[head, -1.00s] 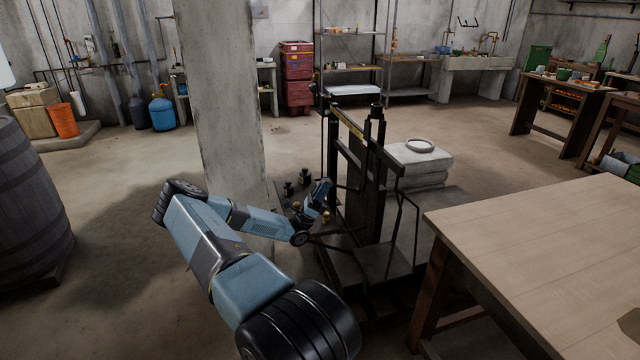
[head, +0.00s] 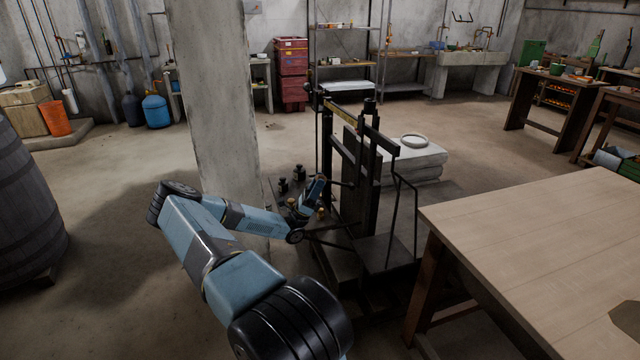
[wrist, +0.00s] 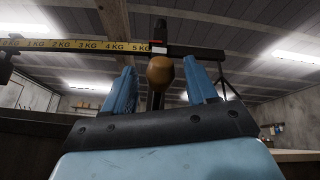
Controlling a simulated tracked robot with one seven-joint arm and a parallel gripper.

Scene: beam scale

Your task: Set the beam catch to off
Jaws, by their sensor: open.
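The beam scale (head: 366,190) is a dark metal frame in the middle of the head view, with a yellow-marked beam (head: 343,117) at its top.
A concrete pillar (head: 212,100) stands behind my arm. Dark weights (head: 290,181) sit left of the scale. A wooden table (head: 540,240) fills the right foreground. Pale stacked sacks (head: 415,160) lie behind the scale. A barrel (head: 28,200) stands at far left. Floor between barrel and pillar is clear.

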